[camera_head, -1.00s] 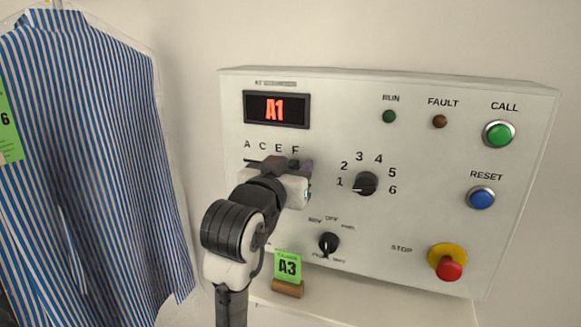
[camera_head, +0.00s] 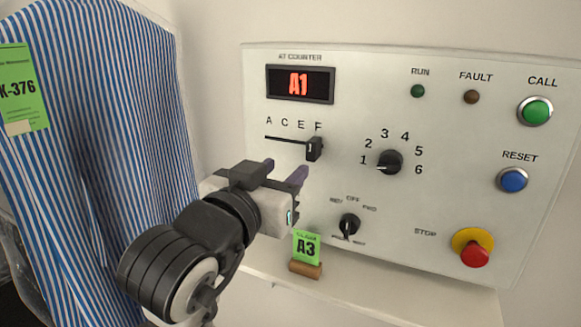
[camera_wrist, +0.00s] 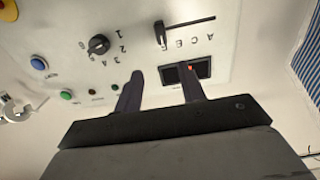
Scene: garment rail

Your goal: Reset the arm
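My gripper (camera_head: 284,172) is in front of the lower left of the control panel in the head view, with the white and black arm reaching in from the lower left. Its two dark fingers stand apart with nothing between them. In the wrist view the gripper (camera_wrist: 160,85) also shows spread, empty fingers. The control panel (camera_head: 350,110) reads A1 on its display (camera_head: 300,84). Its slider knob (camera_head: 314,148) stands at the F end and is clear of the fingers. The number dial (camera_head: 389,162) points towards 1.
A blue striped shirt (camera_head: 100,110) with a green tag hangs at the left. The red stop button (camera_head: 474,254) is at the panel's lower right.

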